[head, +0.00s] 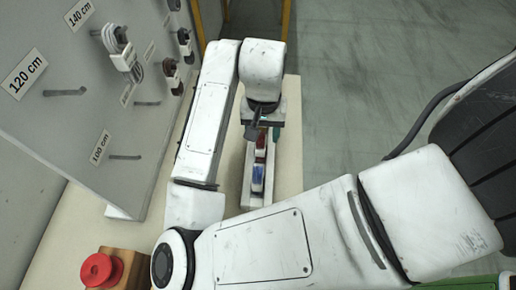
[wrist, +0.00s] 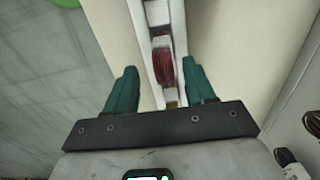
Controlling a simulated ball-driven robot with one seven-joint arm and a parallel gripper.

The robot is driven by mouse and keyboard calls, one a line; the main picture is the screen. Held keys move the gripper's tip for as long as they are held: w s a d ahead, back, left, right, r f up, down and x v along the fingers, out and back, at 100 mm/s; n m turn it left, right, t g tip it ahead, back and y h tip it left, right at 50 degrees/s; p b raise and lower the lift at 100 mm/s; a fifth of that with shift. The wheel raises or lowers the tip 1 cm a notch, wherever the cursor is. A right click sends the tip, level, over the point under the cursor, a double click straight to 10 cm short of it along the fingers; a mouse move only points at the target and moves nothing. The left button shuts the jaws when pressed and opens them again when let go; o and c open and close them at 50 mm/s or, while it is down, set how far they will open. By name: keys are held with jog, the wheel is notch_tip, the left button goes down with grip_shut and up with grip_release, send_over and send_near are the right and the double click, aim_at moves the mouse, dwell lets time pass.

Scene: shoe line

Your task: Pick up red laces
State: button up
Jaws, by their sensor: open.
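The red laces (wrist: 163,66) are a dark red bundle in a narrow white holder (wrist: 143,60) on the table. In the wrist view they lie between my gripper's two teal fingers (wrist: 158,76), with a gap on each side. My gripper is open and empty, pointing down over the holder. In the head view the red laces (head: 260,142) show just below my gripper (head: 264,131), partly hidden by it. A blue bundle (head: 258,176) sits in the same holder, nearer to my body. I cannot tell the fingertips' exact height above the laces.
A grey pegboard (head: 75,120) with length labels, pegs and hanging laces (head: 118,45) stands left of the table (head: 289,160). A red button (head: 100,269) on a wooden block is at the near left. Open floor (head: 370,80) lies to the right.

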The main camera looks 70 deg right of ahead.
jog(key=shift+w+d+f+p, duration=0.15)
jog(key=shift+f+p, duration=0.1)
jog(key=shift+f, duration=1.35)
jog(key=shift+w+a+f+p, duration=0.15)
jog(key=shift+f+p, duration=0.1)
jog(key=shift+f, duration=1.3)
jog(key=shift+d, duration=0.1)
grip_shut()
